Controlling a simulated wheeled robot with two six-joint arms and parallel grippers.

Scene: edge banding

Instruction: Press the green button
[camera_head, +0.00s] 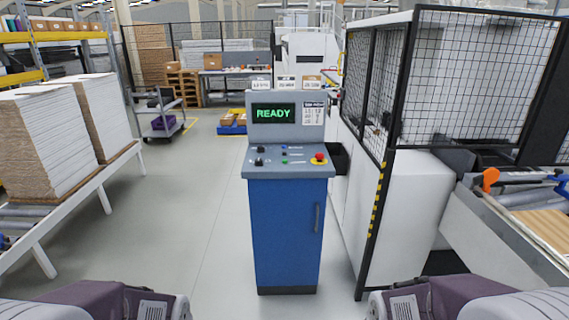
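A blue control cabinet (285,236) stands upright in front of me with a grey sloped panel (290,172) on top. A small green button (285,162) sits near the middle of the panel. A red mushroom button (319,157) is to its right, and black knobs (259,162) are to its left. The screen (274,113) behind the panel reads READY in green letters. Parts of my two arms show at the bottom left and bottom right corners, well apart from the cabinet. Neither gripper shows.
A black mesh fence (448,80) and a white machine stand close to the cabinet's right. Stacked boards (43,146) lie on a roller conveyor at the left. A cart (161,115) stands farther back. The grey floor (185,220) left of the cabinet is clear.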

